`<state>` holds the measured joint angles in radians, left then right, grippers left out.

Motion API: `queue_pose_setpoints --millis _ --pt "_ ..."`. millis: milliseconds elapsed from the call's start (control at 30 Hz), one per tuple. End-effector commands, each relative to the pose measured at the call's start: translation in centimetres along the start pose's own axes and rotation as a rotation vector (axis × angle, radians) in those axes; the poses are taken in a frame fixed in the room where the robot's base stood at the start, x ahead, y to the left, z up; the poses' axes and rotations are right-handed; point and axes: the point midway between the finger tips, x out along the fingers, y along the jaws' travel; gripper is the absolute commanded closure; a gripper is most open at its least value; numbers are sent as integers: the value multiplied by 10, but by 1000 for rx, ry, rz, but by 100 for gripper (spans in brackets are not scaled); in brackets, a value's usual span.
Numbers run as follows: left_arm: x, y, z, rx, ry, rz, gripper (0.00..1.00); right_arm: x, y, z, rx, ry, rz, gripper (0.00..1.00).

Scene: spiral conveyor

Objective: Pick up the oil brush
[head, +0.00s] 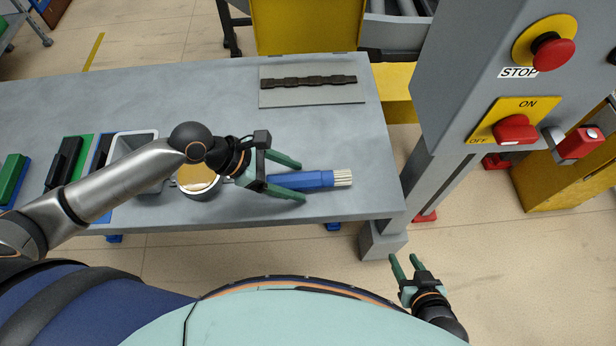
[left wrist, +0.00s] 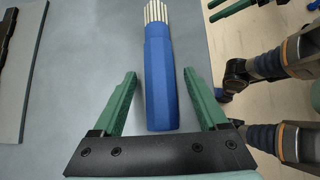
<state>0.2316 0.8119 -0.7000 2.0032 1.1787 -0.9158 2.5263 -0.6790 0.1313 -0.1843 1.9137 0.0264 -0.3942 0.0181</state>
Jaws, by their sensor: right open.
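The oil brush (head: 312,180) has a blue handle and pale bristles. It lies on the grey table (head: 226,105) near the front right edge, bristles pointing right in the head view. My left gripper (head: 302,181) is open above the handle end, with its green fingers on either side of it. In the left wrist view the oil brush (left wrist: 160,75) runs away from between the open fingers of my left gripper (left wrist: 157,88), with no contact visible. My right gripper (head: 404,262) is open and empty, off the table's front right corner.
A round container (head: 199,190) with amber content and a grey bin (head: 128,150) stand left of my left gripper. A dark chain strip lies on a grey plate (head: 312,97) at the back. A control cabinet (head: 455,100) with red switches stands right of the table.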

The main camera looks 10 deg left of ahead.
Motion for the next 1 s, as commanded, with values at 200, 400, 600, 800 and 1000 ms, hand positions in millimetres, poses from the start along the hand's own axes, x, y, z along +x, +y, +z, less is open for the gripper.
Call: queue_pose_setpoints --millis 200,400,600,800,1000 --pt "0 0 0 0 0 0 50 0 0 0 0 1 0 53" --pt "0 0 0 0 0 0 73 0 0 0 0 1 0 53" --pt "0 0 0 0 0 0 95 0 0 0 0 1 0 53" --pt "0 0 0 0 0 0 100 0 0 0 0 1 0 53" --pt "-1 0 0 0 0 0 100 0 0 -1 0 1 0 53"
